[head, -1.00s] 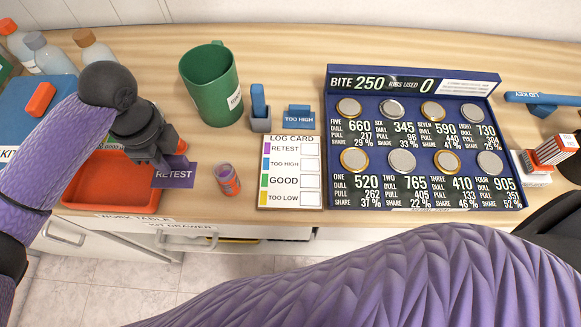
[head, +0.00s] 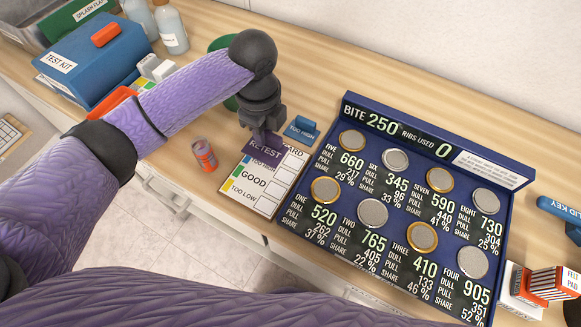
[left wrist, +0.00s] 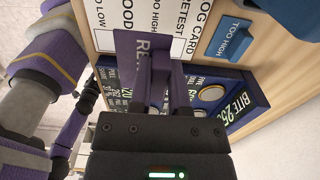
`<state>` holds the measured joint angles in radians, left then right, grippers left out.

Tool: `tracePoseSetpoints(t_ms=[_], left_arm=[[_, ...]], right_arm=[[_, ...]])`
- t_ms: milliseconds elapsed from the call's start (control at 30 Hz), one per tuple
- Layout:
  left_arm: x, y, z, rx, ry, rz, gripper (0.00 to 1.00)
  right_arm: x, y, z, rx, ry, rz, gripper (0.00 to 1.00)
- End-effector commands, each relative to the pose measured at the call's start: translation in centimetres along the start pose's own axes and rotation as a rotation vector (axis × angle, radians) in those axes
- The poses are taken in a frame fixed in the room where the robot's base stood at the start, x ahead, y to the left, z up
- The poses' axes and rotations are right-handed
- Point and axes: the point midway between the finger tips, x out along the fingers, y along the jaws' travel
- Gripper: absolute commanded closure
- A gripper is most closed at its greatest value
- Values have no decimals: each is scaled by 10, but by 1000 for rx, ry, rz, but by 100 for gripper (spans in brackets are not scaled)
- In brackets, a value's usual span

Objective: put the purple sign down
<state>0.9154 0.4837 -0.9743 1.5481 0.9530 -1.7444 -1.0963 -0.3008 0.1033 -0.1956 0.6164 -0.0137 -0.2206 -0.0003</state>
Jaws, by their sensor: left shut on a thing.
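The purple sign (head: 266,150), marked RETEST, is held in my left gripper (head: 264,132). It hangs at the upper part of the white log card (head: 246,190) and hides part of its print. In the left wrist view the purple sign (left wrist: 136,58) sits between the fingers, over the log card (left wrist: 118,14). I cannot tell whether the sign touches the card.
The dark blue BITE board (head: 345,112) lies close on the right. A small red-orange jar (head: 204,155) stands left of the card. A green mug (head: 222,44) is behind my arm.

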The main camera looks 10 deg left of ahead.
Motion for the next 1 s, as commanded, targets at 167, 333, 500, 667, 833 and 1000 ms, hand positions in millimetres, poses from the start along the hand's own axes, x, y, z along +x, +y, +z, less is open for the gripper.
tracePoseSetpoints(t_ms=[167, 333, 500, 667, 833, 1000], left_arm=[[45, 1, 0, 0, 0, 4, 100], [81, 1, 0, 1, 0, 5, 100], [84, 1, 0, 1, -1, 0, 100], [85, 1, 0, 1, -1, 1, 100], [87, 1, 0, 1, -1, 1, 57], [87, 1, 0, 1, -1, 1, 43]], right_arm=[[17, -10, 1, 1, -1, -16, 41], [30, -11, 2, 0, -3, -19, 41], [29, -8, 3, -2, -3, -14, 41], [29, -7, 3, -2, -3, -13, 41], [30, -7, 4, 0, -4, -12, 41], [30, -6, 4, 1, -4, -12, 41]])
